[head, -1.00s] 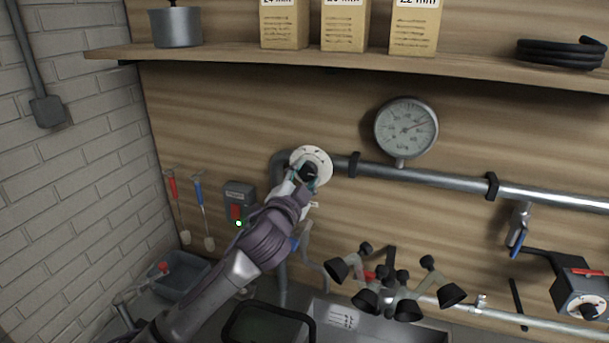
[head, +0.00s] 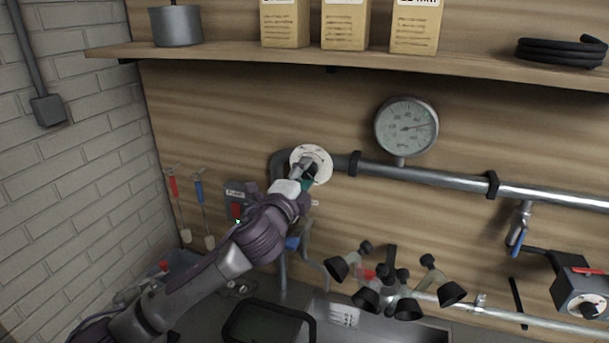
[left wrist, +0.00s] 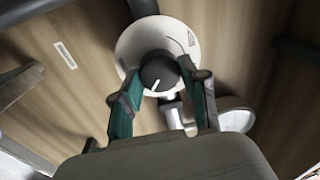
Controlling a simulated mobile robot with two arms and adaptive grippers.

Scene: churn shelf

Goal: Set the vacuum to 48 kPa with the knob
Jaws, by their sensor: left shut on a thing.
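The vacuum knob (left wrist: 159,72) is black with a white pointer line, on a round white dial plate (left wrist: 130,45). The plate (head: 320,156) also shows in the head view, at the left end of the wall pipe. My left gripper (head: 308,174) is shut on the knob, its fingers (left wrist: 163,88) on both sides of it. In the wrist view the pointer line points down and slightly left. The round gauge (head: 406,127) has its needle pointing right and slightly up; its numbers are too small to read surely. My right gripper is not in view.
The metal pipe (head: 430,176) runs right from the plate. A pump switch box (head: 240,190) hangs to the left, near my left arm. A milking cluster with black cups (head: 407,308) hangs below. A wooden shelf (head: 230,56) with boxes runs above.

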